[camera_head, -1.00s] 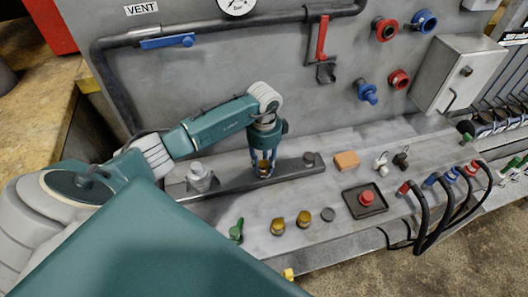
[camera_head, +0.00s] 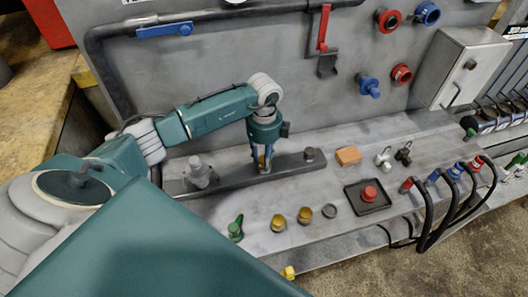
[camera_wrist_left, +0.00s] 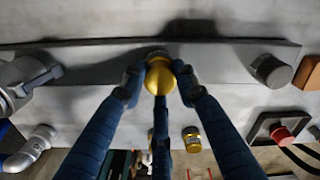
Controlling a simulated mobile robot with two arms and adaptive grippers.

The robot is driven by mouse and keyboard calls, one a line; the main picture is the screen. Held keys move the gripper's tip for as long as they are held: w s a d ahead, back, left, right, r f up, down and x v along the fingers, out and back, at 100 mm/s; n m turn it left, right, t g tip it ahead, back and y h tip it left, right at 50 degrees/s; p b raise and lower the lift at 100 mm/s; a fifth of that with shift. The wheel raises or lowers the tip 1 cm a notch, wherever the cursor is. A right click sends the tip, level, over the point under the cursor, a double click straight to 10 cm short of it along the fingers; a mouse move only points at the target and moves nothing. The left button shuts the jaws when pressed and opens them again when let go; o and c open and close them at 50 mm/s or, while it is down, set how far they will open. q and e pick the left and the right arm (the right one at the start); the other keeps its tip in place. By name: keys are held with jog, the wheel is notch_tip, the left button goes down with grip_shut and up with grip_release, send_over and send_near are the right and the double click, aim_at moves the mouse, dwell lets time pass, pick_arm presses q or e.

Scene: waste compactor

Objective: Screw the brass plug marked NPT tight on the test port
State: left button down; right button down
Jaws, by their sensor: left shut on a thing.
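My left gripper (camera_head: 262,163) points down at the middle of a dark rail (camera_head: 228,174) on the bench, shut on a brass plug (camera_wrist_left: 158,76). In the left wrist view my left fingers (camera_wrist_left: 158,82) press on both sides of the plug's round gold top. The plug sits at the rail; the port under it is hidden. Two more brass plugs, a left one (camera_head: 278,222) and a right one (camera_head: 304,215), stand on the bench in front. I cannot read any marking on the plugs. My right gripper is not in view.
A grey valve-like fitting (camera_head: 198,172) and a grey cylinder (camera_head: 310,155) stand on the rail's ends. A green part (camera_head: 236,228), a grey ring (camera_head: 329,210), a tray with a red button (camera_head: 369,193) and an orange block (camera_head: 348,155) lie around. Black hoses (camera_head: 452,205) loop at right.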

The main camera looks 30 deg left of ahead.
pick_arm(q)
jog(key=m+b, duration=0.1)
jog(key=m, duration=0.1)
jog(key=shift+f+m+b, duration=0.15)
jog(key=shift+m+b, duration=0.15)
jog(key=shift+m, duration=0.1)
jog(key=shift+m+b, duration=0.35)
jog(key=shift+m, duration=0.85)
jog(key=c, duration=1.2)
grip_release()
jog(key=shift+c, duration=0.7)
